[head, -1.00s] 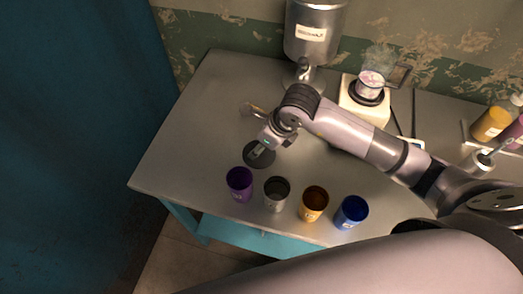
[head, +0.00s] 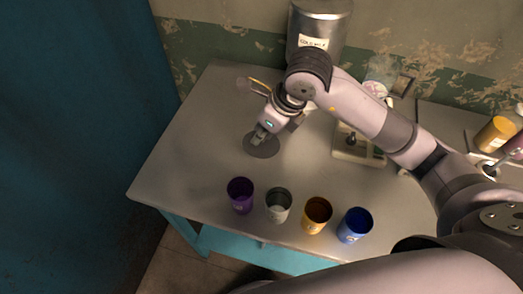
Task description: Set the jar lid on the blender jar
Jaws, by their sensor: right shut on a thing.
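The jar lid is most likely the dark grey round disc (head: 262,146) at the left middle of the grey table. My right gripper (head: 258,138) is shut on it from above, its fingertips at the disc's middle. The disc looks flat; I cannot tell its height above the table. I cannot make out the blender jar for sure. A cream base (head: 352,152) with a dark centre shows under my right forearm, partly hidden. My left gripper is not in view.
Purple (head: 240,196), grey (head: 278,206), orange (head: 316,215) and blue (head: 355,225) cups line the table's front. A steel dispenser (head: 318,30) stands at the back, a steaming vessel (head: 378,90) to its right. The table's left part (head: 180,150) is clear.

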